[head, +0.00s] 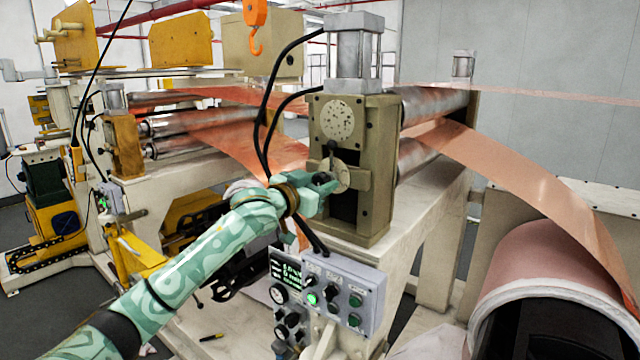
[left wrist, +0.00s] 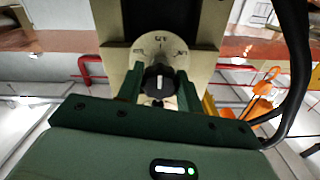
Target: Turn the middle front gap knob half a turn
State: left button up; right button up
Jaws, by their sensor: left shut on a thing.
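The gap knob (left wrist: 158,82) is black with a white pointer line, in front of a pale round dial plate with dark marks (left wrist: 160,48). It sits between the two green fingers of my left gripper (left wrist: 158,92), which is shut on it. In the head view my left gripper (head: 326,184) reaches the front of the beige roll stand (head: 378,150), at a small round plate below the larger speckled disc (head: 338,119). The gripper hides most of the knob there. My right gripper is in neither view.
A control box (head: 330,290) with knobs and lit buttons stands below my left arm. Black cables (head: 268,130) hang close to the gripper. Copper foil (head: 510,165) runs from the rollers to a large coil (head: 555,270) at right. An orange hook (head: 255,28) hangs above.

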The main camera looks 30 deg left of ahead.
pick_arm(q)
jog(key=shift+f, duration=0.25)
jog(key=o, duration=0.8)
jog(key=shift+o, duration=0.8)
jog(key=shift+r, duration=0.15)
jog(key=s+a+b, duration=0.1)
jog(key=s+b, duration=0.6)
jog(key=s, duration=0.9)
jog(key=shift+s+a, duration=0.15)
